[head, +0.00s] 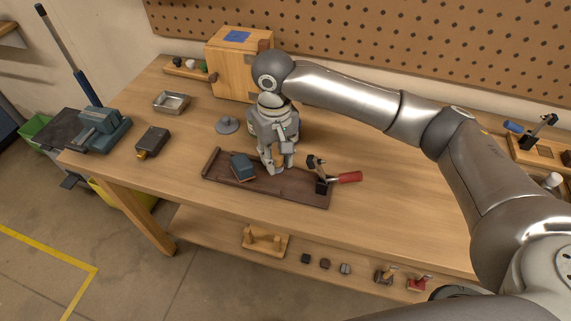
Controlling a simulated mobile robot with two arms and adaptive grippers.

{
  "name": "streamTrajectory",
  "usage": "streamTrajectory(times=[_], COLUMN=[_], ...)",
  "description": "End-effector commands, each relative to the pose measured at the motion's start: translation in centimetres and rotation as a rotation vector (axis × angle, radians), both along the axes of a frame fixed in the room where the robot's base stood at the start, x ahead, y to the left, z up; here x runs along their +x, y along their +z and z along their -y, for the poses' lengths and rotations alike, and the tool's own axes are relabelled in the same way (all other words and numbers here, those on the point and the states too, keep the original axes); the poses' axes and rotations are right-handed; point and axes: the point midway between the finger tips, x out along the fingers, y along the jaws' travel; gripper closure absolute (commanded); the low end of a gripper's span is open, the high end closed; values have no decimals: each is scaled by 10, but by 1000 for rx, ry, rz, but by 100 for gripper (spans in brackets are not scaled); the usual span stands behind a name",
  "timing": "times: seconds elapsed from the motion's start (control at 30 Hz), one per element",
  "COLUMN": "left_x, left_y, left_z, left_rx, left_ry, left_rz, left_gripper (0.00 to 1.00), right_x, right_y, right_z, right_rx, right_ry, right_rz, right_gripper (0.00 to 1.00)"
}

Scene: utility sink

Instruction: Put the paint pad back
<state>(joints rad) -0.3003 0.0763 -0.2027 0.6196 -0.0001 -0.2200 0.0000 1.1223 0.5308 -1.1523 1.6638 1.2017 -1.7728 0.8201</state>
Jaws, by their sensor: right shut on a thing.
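My right gripper (274,169) comes down from above over a long dark wooden board (215,167) on the workbench. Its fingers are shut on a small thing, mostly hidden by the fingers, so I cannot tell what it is. A blue-grey pad-like block (241,165) with a brown lower edge sits on the board just left of the fingers. It may be the paint pad, but I cannot be sure. My left gripper is not in view.
A clamp with a red handle (349,177) stands at the board's right end. A wooden box (231,66) is behind. A metal tray (171,102), grey disc (227,125), dark block (152,140) and vise (103,128) are left. The bench's front right is clear.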

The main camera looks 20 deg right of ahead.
Motion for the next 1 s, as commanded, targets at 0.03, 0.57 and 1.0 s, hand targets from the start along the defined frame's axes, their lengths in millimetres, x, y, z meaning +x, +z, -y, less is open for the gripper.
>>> streamTrajectory(times=[0.03,0.57,1.0], left_x=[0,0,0], left_y=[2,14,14], left_z=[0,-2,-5], left_rx=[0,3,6], left_ry=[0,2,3], left_rz=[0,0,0], left_gripper=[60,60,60], right_x=[1,4,4], right_y=[-6,-56,-60], right_z=[7,23,22], right_rx=[-2,0,0], right_ry=[-2,1,2], right_rz=[-2,1,2], right_gripper=[91,91,62])
